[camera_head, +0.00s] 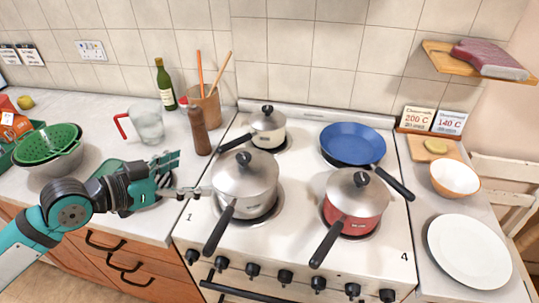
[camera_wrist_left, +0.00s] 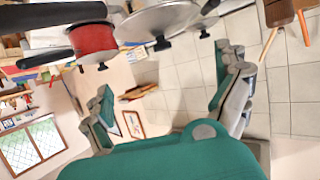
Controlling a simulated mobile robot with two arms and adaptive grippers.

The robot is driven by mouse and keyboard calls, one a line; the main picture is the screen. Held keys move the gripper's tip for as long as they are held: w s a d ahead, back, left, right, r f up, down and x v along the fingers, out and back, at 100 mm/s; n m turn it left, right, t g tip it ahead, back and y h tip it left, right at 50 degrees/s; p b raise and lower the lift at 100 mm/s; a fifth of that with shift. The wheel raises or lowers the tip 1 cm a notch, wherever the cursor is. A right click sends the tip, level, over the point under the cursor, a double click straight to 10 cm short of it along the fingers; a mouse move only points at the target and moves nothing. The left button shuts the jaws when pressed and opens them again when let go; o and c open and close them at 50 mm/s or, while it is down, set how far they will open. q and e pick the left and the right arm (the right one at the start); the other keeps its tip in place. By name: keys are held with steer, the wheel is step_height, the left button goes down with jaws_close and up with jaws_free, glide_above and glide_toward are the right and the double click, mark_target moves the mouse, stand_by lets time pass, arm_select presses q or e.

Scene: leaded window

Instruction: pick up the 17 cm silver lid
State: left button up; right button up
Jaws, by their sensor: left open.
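Three pans with silver domed lids and dark knobs stand on the white stove. One lid (camera_head: 246,172) is on the front-left steel pan (camera_head: 245,202). One lid (camera_head: 357,191) is on the red pan (camera_head: 345,222). A smaller lid (camera_head: 267,121) is on the back-left steel pan (camera_head: 268,139). I cannot tell which measures 17 cm. My left gripper (camera_head: 187,174) is open and empty, left of the front-left pan. The left wrist view, turned over, shows its spread fingers (camera_wrist_left: 170,75), the red pan (camera_wrist_left: 92,40) and a steel lid (camera_wrist_left: 160,22). My right gripper is not in view.
A blue frying pan (camera_head: 352,144) sits at the back right of the stove. A pepper mill (camera_head: 198,131), utensil pot (camera_head: 207,104), glass jug (camera_head: 147,124) and green colander (camera_head: 47,146) stand on the left counter. A white plate (camera_head: 468,250) lies at right.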

mark_target(237, 160)
arm_select(q)
steer(key=p+x, duration=0.1)
steer(key=x, duration=0.2)
steer(key=p+x, duration=0.1)
steer(key=x, duration=0.2)
steer(key=p+x, duration=0.1)
steer(key=x, duration=0.1)
steer(key=shift+w+d+r+p, duration=0.1)
steer(key=shift+w+d+p, duration=0.2)
steer(key=shift+w+p, duration=0.1)
steer(key=shift+x, duration=0.85)
steer(key=shift+w+d+p, duration=0.25)
steer(key=shift+w+p, duration=0.05)
steer(key=shift+p, duration=0.25)
steer(key=p+x, duration=0.1)
steer(key=x, duration=0.2)
steer(key=shift+w+d, duration=0.2)
steer(key=shift+d, duration=0.05)
steer(key=shift+w+d+f, duration=0.15)
steer(key=shift+d+f, duration=0.1)
steer(key=shift+f, duration=0.1)
steer(key=shift+a, duration=0.1)
steer(key=shift+c, duration=0.3)
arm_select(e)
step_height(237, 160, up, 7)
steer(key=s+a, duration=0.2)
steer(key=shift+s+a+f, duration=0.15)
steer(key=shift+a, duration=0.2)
